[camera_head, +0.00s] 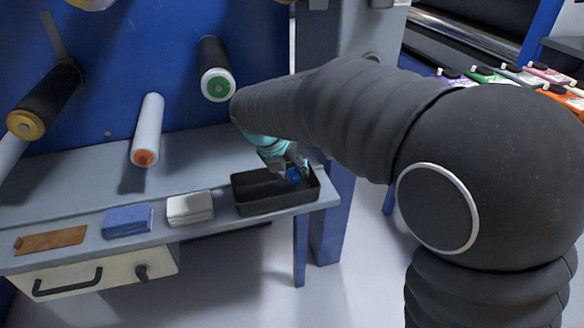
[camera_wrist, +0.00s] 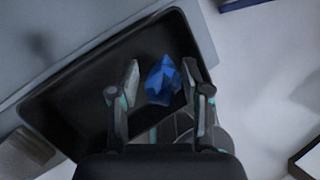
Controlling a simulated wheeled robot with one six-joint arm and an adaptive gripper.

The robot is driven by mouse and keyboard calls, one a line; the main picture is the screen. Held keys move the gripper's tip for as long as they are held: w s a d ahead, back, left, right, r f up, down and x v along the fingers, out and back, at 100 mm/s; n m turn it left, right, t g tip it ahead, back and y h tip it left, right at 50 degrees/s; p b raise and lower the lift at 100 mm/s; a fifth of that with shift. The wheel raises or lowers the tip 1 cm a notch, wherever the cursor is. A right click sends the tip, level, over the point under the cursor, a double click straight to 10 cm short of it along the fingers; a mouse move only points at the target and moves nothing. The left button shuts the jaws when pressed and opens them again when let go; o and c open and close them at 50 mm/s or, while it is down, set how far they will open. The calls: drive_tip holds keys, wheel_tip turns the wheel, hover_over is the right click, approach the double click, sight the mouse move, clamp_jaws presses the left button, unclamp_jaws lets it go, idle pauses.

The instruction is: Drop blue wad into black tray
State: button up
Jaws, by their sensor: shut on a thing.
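The blue wad (camera_wrist: 163,82) is crumpled and faceted. It sits between the fingers of my gripper (camera_wrist: 160,85), which are shut on it. In the head view the wad (camera_head: 293,174) shows as a small blue patch at the tips of my gripper (camera_head: 287,168). The black tray (camera_head: 262,208) is rectangular and stands at the right end of the grey shelf. My gripper points down over the right part of this tray. The wrist view shows the dark tray (camera_wrist: 72,103) behind the wad. I cannot tell how far the wad is above the tray floor.
Left of the tray lie a white stack (camera_head: 190,208), a blue cloth stack (camera_head: 127,220) and a brown flat piece (camera_head: 50,240). Rollers (camera_head: 147,130) stick out from the blue panel above the shelf. The shelf's right edge ends just beyond the tray.

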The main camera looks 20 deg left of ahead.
drive_tip(key=shift+f, duration=0.25)
drive_tip(key=o, duration=0.9)
drive_tip(key=shift+c, duration=0.2)
drive_tip(key=shift+r, duration=0.1)
drive_tip(key=shift+r, duration=0.3)
drive_tip(key=v, duration=1.2)
drive_tip(key=shift+r+p, duration=0.2)
drive_tip(key=shift+p, duration=0.2)
drive_tip(key=shift+d, duration=0.1)
